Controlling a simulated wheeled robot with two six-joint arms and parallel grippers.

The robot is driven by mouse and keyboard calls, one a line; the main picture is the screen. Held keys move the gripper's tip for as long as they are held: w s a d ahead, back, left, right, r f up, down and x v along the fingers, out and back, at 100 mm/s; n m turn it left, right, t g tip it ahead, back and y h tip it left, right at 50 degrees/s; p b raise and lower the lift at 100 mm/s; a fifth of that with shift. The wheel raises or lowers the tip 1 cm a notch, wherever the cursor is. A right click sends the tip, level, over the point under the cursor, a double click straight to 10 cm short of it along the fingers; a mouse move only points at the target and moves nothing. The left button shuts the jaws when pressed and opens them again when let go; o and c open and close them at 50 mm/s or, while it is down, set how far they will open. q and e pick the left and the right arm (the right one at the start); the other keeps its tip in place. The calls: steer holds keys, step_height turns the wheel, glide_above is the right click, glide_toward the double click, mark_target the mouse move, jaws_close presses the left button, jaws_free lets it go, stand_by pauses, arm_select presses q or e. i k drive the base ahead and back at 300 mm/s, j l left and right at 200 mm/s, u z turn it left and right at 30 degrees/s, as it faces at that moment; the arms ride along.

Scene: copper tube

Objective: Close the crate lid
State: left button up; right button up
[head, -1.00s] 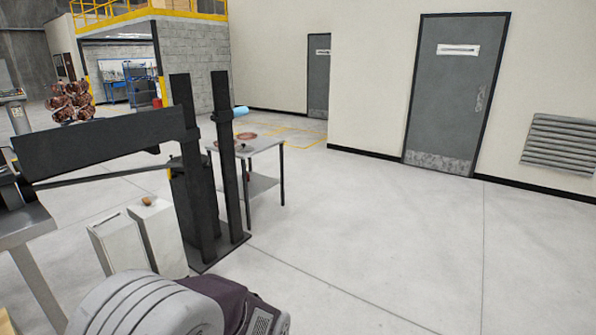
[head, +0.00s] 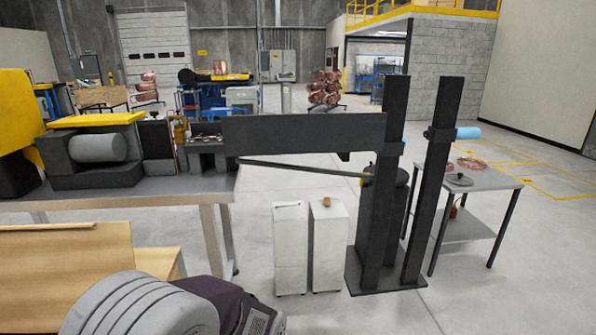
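A light wooden form (head: 60,272), seemingly the crate, stands at the lower left of the head view, cut off by the picture's left and bottom edges. A raised tan panel with a thin upper edge shows, with a lower wooden part (head: 160,263) to its right. I cannot tell which piece is the lid or how far open it is. My own grey ribbed body part hides some of the wood. Neither of my grippers is in view.
A grey workbench (head: 130,190) with machinery stands behind the wood. Two white bins (head: 328,245), a black upright stand (head: 380,220) and a small table (head: 490,180) with copper coils stand to the right. Open floor (head: 500,295) lies at the lower right.

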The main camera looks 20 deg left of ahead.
mark_target(46, 269)
steer(key=i+j+u, duration=0.25)
steer(key=i+u, duration=0.15)
steer(key=i, duration=0.25)
steer(key=i+u, duration=0.4)
steer(key=i, duration=0.25)
steer(key=i+l+u, duration=0.1)
steer(key=i+u, duration=0.35)
steer(key=i+l+u, duration=0.3)
steer(key=i+u, duration=0.2)
steer(key=i+l+u, duration=0.1)
steer(key=u, duration=0.4)
steer(key=i+l+u, duration=0.1)
steer(key=l+u, duration=0.2)
steer(key=u, duration=0.2)
steer(key=l+u, duration=0.2)
steer(key=u, duration=0.3)
steer(key=l+u, duration=0.3)
steer(key=u, duration=0.2)
steer(key=l+u, duration=0.2)
steer(key=u, duration=0.3)
